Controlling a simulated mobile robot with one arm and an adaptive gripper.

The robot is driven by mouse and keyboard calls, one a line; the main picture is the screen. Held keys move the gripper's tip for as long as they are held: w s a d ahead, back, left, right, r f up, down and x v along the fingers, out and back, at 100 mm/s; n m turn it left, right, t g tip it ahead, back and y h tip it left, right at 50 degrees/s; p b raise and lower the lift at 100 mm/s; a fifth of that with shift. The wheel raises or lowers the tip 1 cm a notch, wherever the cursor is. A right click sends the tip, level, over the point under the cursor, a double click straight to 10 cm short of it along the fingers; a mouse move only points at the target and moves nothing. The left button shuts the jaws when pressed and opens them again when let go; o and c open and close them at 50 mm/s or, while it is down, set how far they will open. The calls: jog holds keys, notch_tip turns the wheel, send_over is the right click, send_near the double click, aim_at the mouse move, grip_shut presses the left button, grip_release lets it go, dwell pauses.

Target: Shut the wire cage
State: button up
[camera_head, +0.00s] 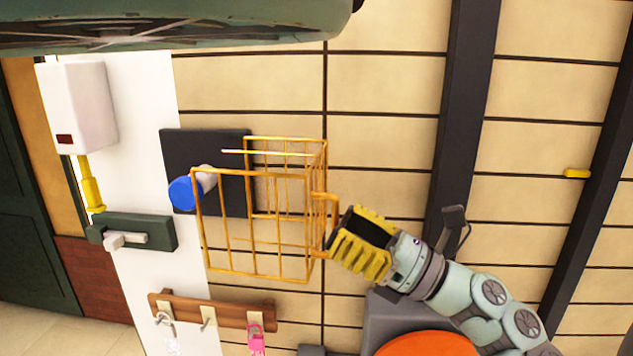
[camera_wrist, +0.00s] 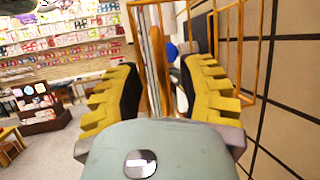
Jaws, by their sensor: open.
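The yellow wire cage (camera_head: 308,225) stands out from the wall beside and partly in front of a dark square panel (camera_head: 180,145). A blue-capped knob (camera_head: 182,193) on a pale stem sits on the panel, at the cage's left edge. The cage looks swung open to the right of the knob; its exact angle is hard to tell. My gripper (camera_head: 345,237) is at the cage's right side, beside its loop handle (camera_head: 333,205). In the wrist view, the cage's bars (camera_wrist: 241,45) rise between and beyond my open fingers (camera_wrist: 165,75). Contact cannot be told.
A wooden hook rail (camera_head: 190,308) with a pink tag is below. A white box (camera_head: 82,105) and a green switch lever box (camera_head: 160,233) are at left. Dark vertical beams (camera_head: 468,100) stand at right. An orange round seat (camera_head: 425,345) is at the bottom.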

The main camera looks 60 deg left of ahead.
jog(key=shift+p+x, duration=0.55)
jog(key=shift+x, duration=0.5)
jog(key=shift+o, duration=0.3)
grip_shut()
